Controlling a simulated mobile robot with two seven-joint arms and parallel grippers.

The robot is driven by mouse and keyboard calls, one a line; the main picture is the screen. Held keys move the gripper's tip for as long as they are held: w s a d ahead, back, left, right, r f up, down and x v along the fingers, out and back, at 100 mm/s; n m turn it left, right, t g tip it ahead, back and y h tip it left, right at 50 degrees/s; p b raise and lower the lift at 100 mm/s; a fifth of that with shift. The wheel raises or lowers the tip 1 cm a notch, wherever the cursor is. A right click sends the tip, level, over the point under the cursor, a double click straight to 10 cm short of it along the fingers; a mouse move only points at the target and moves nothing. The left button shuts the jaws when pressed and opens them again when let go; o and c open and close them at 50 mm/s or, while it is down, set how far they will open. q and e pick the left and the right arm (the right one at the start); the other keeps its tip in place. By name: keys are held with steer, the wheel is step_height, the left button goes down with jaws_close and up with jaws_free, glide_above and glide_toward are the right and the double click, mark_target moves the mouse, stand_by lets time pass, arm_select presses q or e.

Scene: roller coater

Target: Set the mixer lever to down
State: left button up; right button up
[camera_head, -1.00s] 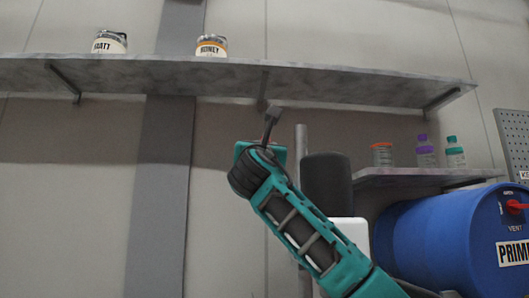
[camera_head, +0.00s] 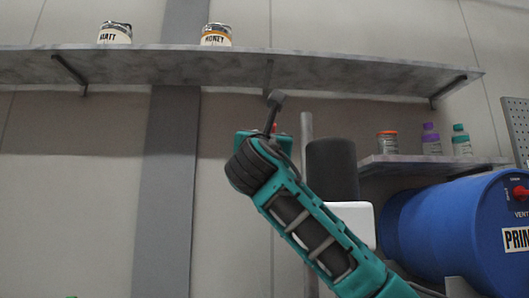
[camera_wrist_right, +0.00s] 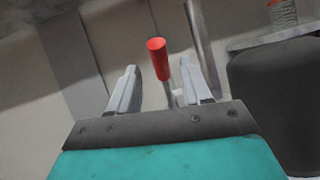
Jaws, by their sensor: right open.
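The mixer lever (camera_wrist_right: 158,60) has a red grip on a thin metal rod. In the right wrist view it stands up, slightly tilted, between the two grey fingers of my right gripper (camera_wrist_right: 170,68). The fingers are open, with a gap on each side of the lever, and are not closed on it. In the head view my right arm reaches up from the lower right, and its wrist hides most of the lever and gripper. Only a small patch of red shows behind the wrist. My left gripper is out of view.
A dark cylinder (camera_head: 331,168) on a white block (camera_head: 351,222) stands right of my arm, beside a vertical pole (camera_head: 307,130). A blue drum (camera_head: 450,228) is at the right. A long shelf (camera_head: 180,67) with two cans spans above; a lower shelf (camera_head: 420,165) holds bottles.

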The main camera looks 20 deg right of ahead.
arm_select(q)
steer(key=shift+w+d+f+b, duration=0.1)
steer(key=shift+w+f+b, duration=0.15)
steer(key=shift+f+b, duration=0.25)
arm_select(e)
steer(key=v, duration=0.7)
steer(key=shift+s, duration=0.3)
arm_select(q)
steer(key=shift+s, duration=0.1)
arm_select(e)
steer(key=shift+a+f, duration=0.1)
